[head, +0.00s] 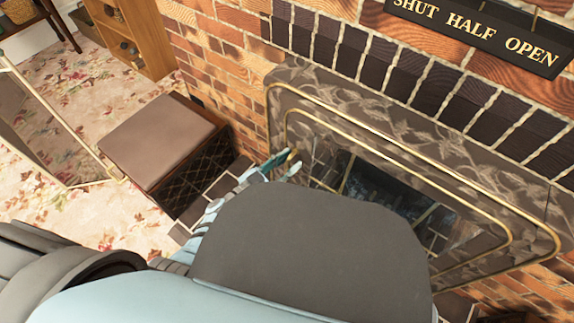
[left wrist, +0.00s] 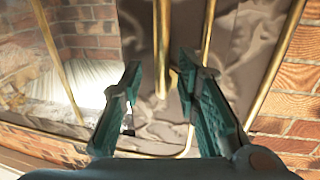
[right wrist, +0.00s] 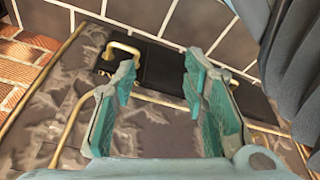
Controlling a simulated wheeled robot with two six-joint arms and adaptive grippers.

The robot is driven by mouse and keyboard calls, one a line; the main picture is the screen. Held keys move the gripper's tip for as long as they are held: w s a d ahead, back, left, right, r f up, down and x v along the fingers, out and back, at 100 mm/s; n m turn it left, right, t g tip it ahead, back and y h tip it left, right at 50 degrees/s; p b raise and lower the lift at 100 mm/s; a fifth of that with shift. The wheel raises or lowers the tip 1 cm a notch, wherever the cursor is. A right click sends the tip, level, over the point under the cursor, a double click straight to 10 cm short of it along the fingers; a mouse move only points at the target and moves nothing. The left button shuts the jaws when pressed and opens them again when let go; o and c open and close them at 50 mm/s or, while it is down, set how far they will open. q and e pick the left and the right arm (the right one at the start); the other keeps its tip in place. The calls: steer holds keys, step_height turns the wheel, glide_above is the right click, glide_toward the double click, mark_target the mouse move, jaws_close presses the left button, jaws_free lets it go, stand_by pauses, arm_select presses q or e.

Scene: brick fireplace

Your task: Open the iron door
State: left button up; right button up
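The fireplace front is a dark, leaf-patterned panel (head: 480,185) with brass trim lines around a dark opening (head: 385,195). I cannot tell which part is the iron door. My left gripper (head: 279,164) is at the near left side of this front. In the left wrist view my left gripper (left wrist: 160,78) is open, with a brass bar (left wrist: 161,35) showing between its fingers; contact is unclear. In the right wrist view my right gripper (right wrist: 158,72) is open and empty, facing the patterned surface. A brass handle (right wrist: 123,46) on a black plate (right wrist: 165,68) lies beyond its left finger. My right gripper is hidden in the head view.
A brown-topped box stool (head: 160,140) stands left of the fireplace. A brass-edged panel (head: 40,130) stands further left. A wooden cabinet (head: 140,35) is at the back. A black sign (head: 480,28) hangs above. Floral carpet (head: 85,85) lies between them.

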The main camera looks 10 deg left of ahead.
arm_select(q)
steer(key=shift+w, duration=0.1)
steer(key=shift+c, duration=1.3)
jaws_close()
arm_select(e)
steer(key=shift+s+r, duration=0.4)
steer(key=shift+r, duration=0.15)
arm_select(q)
steer(key=shift+d, duration=0.1)
